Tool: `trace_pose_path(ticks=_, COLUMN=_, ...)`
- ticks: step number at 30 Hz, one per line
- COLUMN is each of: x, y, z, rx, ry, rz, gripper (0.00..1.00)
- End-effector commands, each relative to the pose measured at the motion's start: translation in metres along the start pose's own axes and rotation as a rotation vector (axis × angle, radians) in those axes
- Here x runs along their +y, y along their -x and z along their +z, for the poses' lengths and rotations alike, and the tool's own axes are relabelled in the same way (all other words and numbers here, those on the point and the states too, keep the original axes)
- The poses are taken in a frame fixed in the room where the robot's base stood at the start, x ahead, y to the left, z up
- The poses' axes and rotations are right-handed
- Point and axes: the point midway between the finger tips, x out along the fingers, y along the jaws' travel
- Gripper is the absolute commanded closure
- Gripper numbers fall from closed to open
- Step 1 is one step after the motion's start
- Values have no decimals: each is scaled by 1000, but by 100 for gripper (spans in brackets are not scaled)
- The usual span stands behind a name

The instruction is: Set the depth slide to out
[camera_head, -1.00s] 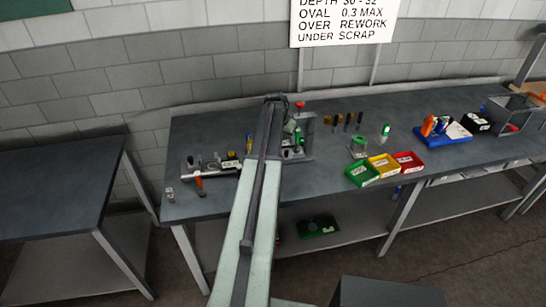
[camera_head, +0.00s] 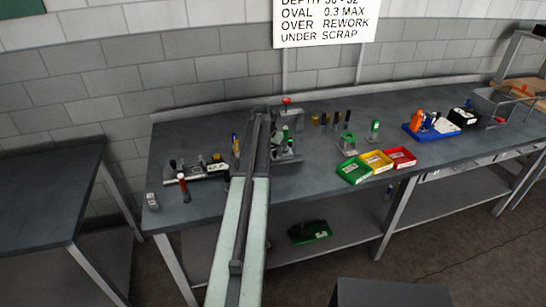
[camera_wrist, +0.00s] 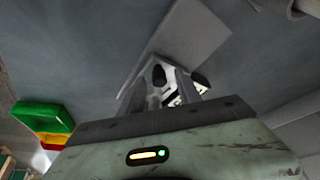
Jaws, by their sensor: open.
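A grey press-like fixture (camera_head: 288,132) with a red knob on top and a green part stands at the bench's back edge, partly hidden by my arm. A long low fixture (camera_head: 196,171) with dark knobs and a white label lies farther left on the bench. I cannot tell which part is the depth slide. My gripper (camera_wrist: 165,88) is open in the wrist view; it is hidden in the head view. A dark rounded knob (camera_wrist: 159,74) shows between the fingers, with a white label and light grey plate (camera_wrist: 187,38) beyond. Whether the fingers touch anything is unclear.
Green (camera_head: 354,171), yellow (camera_head: 377,160) and red (camera_head: 400,157) bins sit to the right. A blue tray (camera_head: 432,132) lies farther right. An orange-handled tool (camera_head: 184,186) and a small grey block (camera_head: 152,201) are near the left front edge.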

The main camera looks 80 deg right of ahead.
Motion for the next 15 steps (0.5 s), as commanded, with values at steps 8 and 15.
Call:
trace_pose_path(ticks=8, x=0, y=2, z=0, rx=0, ry=0, rz=0, gripper=85)
trace_pose_path(ticks=15, x=-1, y=2, z=0, rx=0, ry=1, rz=0, gripper=100)
